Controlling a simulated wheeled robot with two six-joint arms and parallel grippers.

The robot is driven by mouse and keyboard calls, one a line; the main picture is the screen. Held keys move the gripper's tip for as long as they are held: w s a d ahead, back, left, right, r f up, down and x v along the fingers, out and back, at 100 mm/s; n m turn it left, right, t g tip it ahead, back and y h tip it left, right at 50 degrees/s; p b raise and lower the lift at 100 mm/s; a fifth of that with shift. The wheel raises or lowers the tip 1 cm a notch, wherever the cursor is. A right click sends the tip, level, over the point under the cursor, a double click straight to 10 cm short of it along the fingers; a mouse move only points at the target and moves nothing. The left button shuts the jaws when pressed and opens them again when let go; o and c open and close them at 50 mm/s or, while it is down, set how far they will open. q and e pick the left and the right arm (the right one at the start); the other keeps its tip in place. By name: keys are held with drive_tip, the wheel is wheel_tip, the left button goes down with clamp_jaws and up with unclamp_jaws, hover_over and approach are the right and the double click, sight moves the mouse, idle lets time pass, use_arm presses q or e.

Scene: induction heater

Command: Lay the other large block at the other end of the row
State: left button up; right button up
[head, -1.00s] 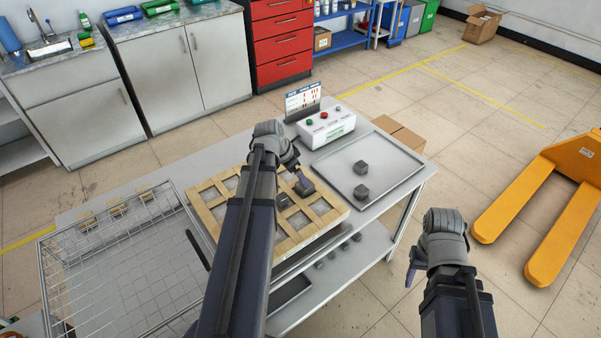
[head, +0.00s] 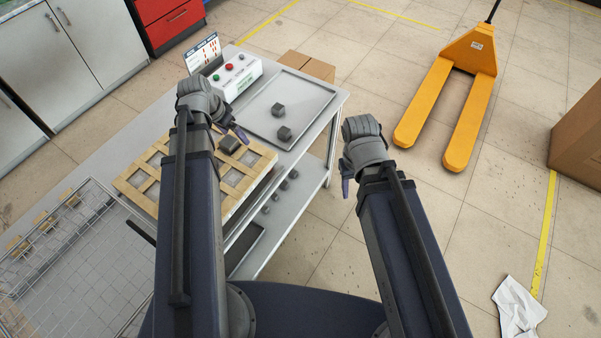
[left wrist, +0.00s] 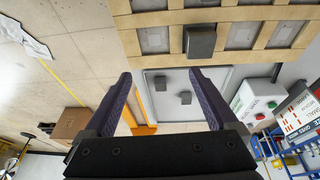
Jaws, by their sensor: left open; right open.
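A dark grey block (head: 229,144) sits on the wooden grid frame (head: 133,198) on the table; it also shows in the left wrist view (left wrist: 200,42). Two more dark grey blocks, a far one (head: 278,109) and a near one (head: 284,133), lie apart on the grey tray (head: 318,118). My left gripper (head: 233,130) is open and empty above the table, by the frame's tray-side edge; its fingers are spread wide in the left wrist view (left wrist: 163,95). My right gripper (head: 346,183) is open and empty, off the table's right side. My left arm hides part of the frame.
A white control box (head: 236,76) with buttons and a sign (head: 203,52) stands behind the frame. A wire basket (head: 60,250) is at the left. Several small grey pieces (head: 276,197) lie on the lower shelf. A yellow pallet truck (head: 466,90) stands on the floor at right.

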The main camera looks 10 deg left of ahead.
use_arm(q)
drive_tip(key=s+d+g+y, duration=0.1)
drive_tip(key=s+d, duration=0.5)
drive_tip(key=d, duration=0.6)
drive_tip(key=s+d+g+y, duration=0.2)
drive_tip(key=s+d, duration=0.4)
drive_tip(key=d, duration=0.6)
drive_tip(key=shift+d+f+n, duration=0.3)
drive_tip(key=shift+d+f, duration=0.05)
drive_tip(key=shift+f, duration=0.05)
